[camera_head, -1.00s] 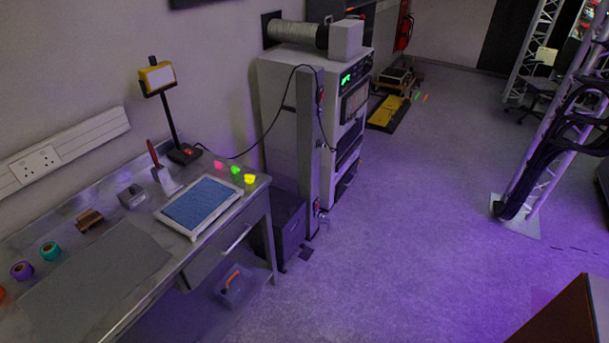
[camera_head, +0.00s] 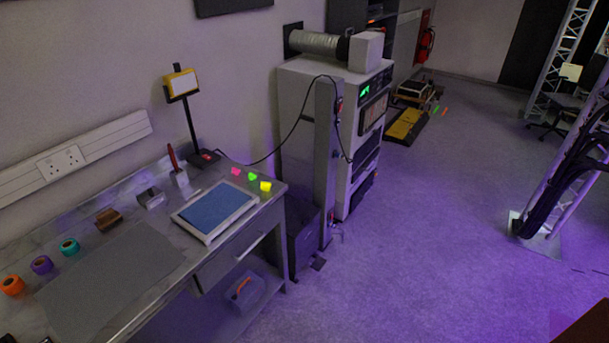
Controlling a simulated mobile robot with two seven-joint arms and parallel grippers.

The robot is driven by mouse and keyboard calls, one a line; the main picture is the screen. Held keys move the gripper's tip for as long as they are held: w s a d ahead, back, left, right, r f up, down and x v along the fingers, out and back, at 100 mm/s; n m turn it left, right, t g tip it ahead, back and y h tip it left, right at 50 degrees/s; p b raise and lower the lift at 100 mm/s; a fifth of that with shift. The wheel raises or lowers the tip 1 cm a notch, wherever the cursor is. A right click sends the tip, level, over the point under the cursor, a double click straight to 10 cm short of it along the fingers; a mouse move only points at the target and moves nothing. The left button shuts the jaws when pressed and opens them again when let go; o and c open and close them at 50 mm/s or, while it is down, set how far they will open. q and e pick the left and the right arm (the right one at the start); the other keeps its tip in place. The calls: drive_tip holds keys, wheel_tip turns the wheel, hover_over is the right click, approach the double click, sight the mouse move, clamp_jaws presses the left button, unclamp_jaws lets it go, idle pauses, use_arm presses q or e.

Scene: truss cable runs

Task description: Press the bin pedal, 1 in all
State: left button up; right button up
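A dark grey bin (camera_head: 303,237) stands on the floor between the workbench and the tall grey cabinet. A small dark pedal (camera_head: 318,264) sticks out at the foot of the bin, low on its right side. Nothing is seen touching the pedal. The bin's lid is mostly hidden behind the bench corner, so I cannot tell its state. Neither of my grippers is in view.
The metal workbench (camera_head: 136,307) fills the lower left, with a tablet-like panel (camera_head: 213,209), tape rolls and a yellow lamp (camera_head: 181,84). The grey cabinet (camera_head: 308,110) stands behind the bin. The purple-lit floor (camera_head: 430,220) is open to the right. A truss (camera_head: 567,195) with cables stands further right.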

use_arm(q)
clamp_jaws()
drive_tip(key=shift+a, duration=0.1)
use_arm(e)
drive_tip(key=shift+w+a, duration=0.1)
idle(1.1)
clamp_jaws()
